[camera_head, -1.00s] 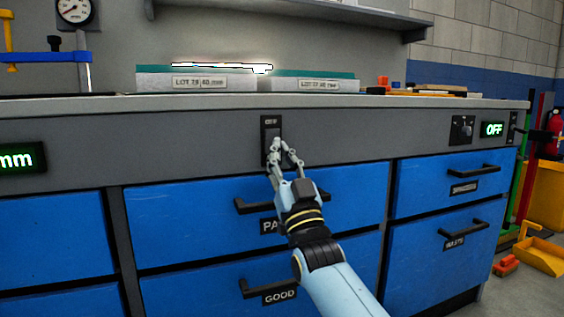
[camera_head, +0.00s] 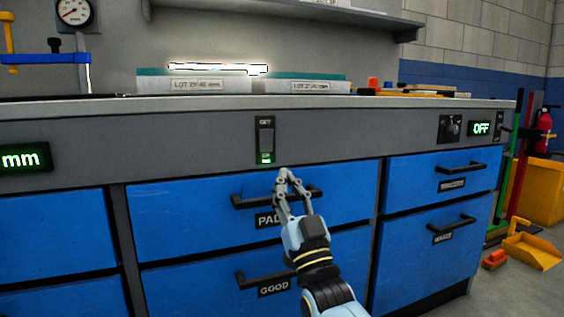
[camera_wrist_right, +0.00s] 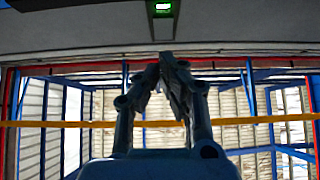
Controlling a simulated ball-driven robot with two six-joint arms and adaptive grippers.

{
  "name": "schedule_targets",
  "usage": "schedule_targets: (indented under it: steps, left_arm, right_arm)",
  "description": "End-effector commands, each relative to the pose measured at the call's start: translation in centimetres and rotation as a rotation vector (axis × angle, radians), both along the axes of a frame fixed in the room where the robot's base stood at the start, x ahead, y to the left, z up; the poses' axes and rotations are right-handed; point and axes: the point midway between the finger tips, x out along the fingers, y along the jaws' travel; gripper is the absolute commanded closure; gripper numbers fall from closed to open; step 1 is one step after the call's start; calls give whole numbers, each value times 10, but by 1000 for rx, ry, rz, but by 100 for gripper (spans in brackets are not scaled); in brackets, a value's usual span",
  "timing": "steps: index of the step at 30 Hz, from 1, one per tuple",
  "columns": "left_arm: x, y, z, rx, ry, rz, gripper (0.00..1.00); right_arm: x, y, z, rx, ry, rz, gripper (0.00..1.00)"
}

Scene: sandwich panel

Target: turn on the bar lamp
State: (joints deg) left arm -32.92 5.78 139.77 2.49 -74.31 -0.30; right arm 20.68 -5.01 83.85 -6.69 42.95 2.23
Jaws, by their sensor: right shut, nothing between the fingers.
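A dark rocker switch (camera_head: 266,140) sits upright on the grey front panel of the bench, with a small green light glowing at its lower end. The same switch shows at the top of the right wrist view (camera_wrist_right: 163,9), its green light lit. The bar lamp (camera_head: 218,69) is a bright white bar above the labelled boxes at the back of the bench. My right gripper (camera_head: 282,173) is shut and empty, below and slightly right of the switch, apart from it, in front of the upper blue drawer. My left gripper is not in view.
Blue drawers with black handles (camera_head: 275,197) fill the bench front below the panel. A knob (camera_head: 451,128) and a display reading OFF (camera_head: 481,129) are at the right. A green "mm" display (camera_head: 22,158) is at the left. A yellow dustpan (camera_head: 531,250) lies on the floor.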

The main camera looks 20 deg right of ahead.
Motion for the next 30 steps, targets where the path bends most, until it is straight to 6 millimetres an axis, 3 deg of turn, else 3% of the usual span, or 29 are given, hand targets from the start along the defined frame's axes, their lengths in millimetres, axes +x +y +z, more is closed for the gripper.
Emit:
schedule_targets:
  steps: [9,27,30]
  left_arm:
    - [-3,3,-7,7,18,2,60]
    - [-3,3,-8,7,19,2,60]
    - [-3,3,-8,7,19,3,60]
  right_arm:
    - [-29,-1,-38,-1,2,-1,100]
    - [-33,-1,-43,-1,1,-1,100]
    - [-41,-1,-56,-2,27,-1,100]
